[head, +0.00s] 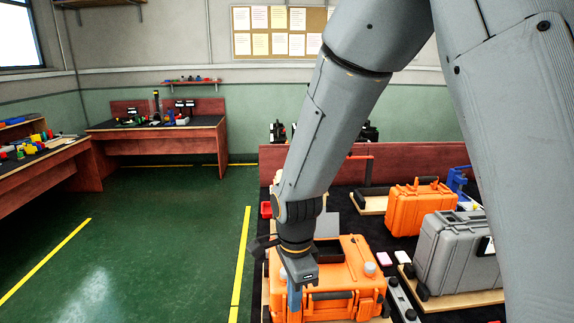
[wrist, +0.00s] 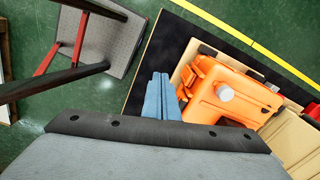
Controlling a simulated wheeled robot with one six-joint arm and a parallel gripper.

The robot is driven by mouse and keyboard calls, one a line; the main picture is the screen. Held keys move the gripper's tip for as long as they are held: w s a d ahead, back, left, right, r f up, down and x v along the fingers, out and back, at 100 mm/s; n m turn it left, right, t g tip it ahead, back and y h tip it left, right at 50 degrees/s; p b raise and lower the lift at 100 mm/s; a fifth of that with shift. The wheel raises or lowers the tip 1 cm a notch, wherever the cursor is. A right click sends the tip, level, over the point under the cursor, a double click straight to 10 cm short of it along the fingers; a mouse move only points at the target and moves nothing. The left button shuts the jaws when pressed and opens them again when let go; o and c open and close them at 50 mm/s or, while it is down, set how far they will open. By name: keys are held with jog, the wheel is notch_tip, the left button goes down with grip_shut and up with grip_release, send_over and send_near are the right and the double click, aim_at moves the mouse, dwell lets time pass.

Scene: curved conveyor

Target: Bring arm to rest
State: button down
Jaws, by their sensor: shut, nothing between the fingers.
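My gripper (head: 293,300) points down over the left part of an orange case in the head view. In the wrist view the blue fingers of my gripper (wrist: 160,80) are together with nothing between them. The orange case (head: 345,258) lies on a wooden board on the dark conveyor; it also shows in the wrist view (wrist: 205,100), to the right of the fingers. I cannot tell whether the fingers touch it. My arm reaches down from the upper right of the head view and hides part of the case and conveyor.
A second orange case (head: 405,210) and a grey case (head: 450,262) stand on boards to the right. A red partition (head: 400,172) runs behind the conveyor. Workbenches (head: 160,140) stand at the left and back. Green floor on the left is clear. A stool (wrist: 110,45) shows in the wrist view.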

jog(key=s+d+n+b, duration=0.2)
jog(key=d+n, duration=0.5)
jog(key=d, duration=0.2)
jog(key=s+d+n+t+b, duration=0.1)
jog(key=s+d+n+b, duration=0.1)
jog(key=d+n, duration=0.5)
jog(key=shift+s+d+f+b, duration=0.25)
jog(key=shift+d+b, duration=0.5)
jog(key=shift+d, duration=0.2)
